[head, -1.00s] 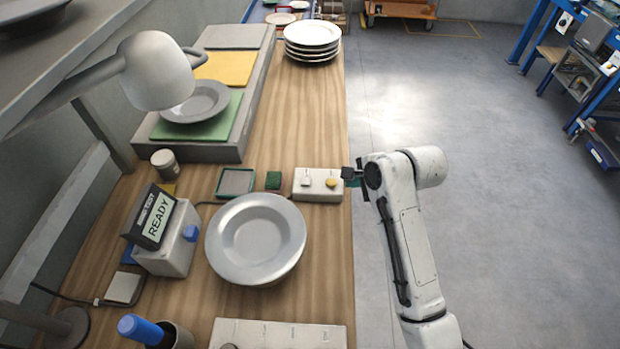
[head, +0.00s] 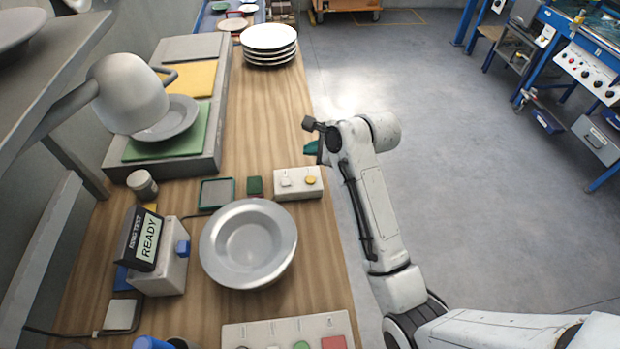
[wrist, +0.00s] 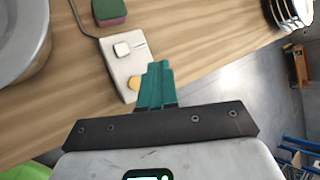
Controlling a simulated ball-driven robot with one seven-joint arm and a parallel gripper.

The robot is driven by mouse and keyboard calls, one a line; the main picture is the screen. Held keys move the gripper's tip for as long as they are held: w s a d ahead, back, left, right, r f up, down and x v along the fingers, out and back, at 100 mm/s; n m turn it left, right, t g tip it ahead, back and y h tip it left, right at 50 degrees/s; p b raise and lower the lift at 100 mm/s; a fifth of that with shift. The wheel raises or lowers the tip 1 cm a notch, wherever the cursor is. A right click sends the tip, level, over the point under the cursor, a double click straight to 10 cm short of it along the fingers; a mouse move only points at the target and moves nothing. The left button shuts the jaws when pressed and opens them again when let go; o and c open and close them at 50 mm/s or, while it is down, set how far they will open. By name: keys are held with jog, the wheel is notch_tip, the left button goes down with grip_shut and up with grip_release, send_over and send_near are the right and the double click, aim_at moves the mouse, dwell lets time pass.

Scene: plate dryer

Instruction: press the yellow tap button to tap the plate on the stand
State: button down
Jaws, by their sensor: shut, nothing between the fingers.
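The yellow tap button (head: 310,180) sits on the right part of a small white button box (head: 297,194), next to a white button (head: 286,182). In the wrist view the yellow button (wrist: 134,83) shows just left of my teal fingertips (wrist: 157,82). My gripper (head: 311,148) is shut and empty, beyond the box in the head view. I cannot tell how high it is above the table. The grey plate (head: 243,245) rests in front of the box; its stand is hidden under it. The ring test display (head: 149,240) reads READY.
A stack of white plates (head: 269,38) stands at the far end of the wooden table (head: 272,122). A green sponge (head: 254,185) and a dark tray (head: 217,192) lie left of the box. Open floor lies right.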

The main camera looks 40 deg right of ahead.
jog(key=b, duration=0.6)
send_over(313, 181)
notch_tip(313, 181, down, 6)
jog(key=shift+f, duration=1.05)
jog(key=shift+f, duration=0.15)
dwell(0.8)
jog(key=shift+f+p, duration=0.25)
jog(key=shift+p, duration=0.05)
jog(key=shift+f, duration=0.5)
dwell(0.8)
jog(key=shift+r, duration=0.15)
jog(key=shift+r+p, duration=0.8)
jog(key=shift+p, duration=0.3)
